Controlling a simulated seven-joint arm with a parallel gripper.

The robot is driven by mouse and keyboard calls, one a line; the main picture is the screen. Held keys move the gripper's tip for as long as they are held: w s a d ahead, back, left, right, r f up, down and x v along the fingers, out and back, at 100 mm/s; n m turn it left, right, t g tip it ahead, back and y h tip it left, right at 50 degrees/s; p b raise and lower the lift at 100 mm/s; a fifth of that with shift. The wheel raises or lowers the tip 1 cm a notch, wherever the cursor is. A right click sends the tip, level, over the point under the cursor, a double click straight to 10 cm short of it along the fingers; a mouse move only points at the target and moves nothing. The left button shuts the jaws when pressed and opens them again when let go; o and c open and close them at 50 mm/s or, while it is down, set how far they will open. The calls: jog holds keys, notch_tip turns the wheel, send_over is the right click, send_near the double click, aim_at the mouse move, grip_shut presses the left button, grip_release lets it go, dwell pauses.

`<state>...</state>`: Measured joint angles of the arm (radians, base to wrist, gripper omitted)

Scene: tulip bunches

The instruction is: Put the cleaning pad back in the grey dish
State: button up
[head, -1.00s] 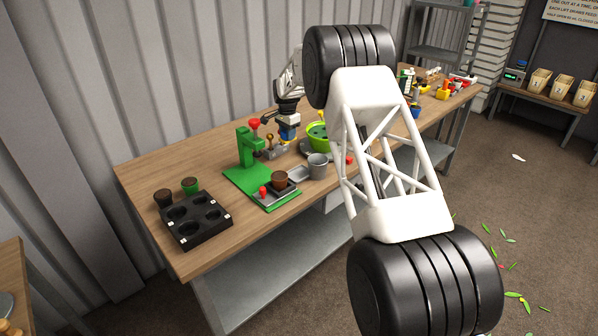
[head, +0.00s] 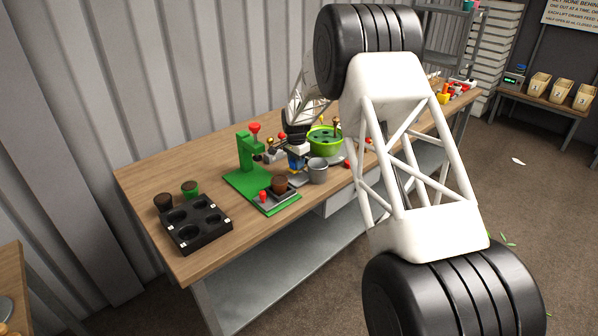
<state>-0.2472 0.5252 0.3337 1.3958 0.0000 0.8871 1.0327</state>
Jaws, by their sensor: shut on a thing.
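My gripper (head: 295,166) is low over the bench, between the green press and the grey cup. It is small in the head view and seen from behind my arm. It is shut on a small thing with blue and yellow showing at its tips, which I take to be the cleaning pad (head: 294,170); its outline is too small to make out. The grey dish (head: 301,182) is right below the gripper, partly hidden by it. I cannot tell whether the pad touches the dish.
The green press (head: 246,153) stands left of the gripper, with a brown pot (head: 280,184) on a tray before it. A grey cup (head: 318,170) is close on the right, a lime-green bowl (head: 325,141) behind it. A black tray (head: 200,228) sits at the left end.

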aim_at(299, 179)
jog(key=shift+s+d+f, duration=0.3)
jog(key=shift+s+f, duration=0.15)
jog(key=shift+s, duration=0.25)
jog(key=shift+s+d+f, duration=0.3)
jog(key=shift+s+f, duration=0.15)
jog(key=shift+s, duration=0.25)
jog(key=shift+f, duration=0.35)
jog(key=o, duration=1)
jog(key=shift+c, duration=0.2)
jog(key=shift+r, duration=0.1)
notch_tip(299, 179, up, 8)
jog(key=shift+s, duration=0.15)
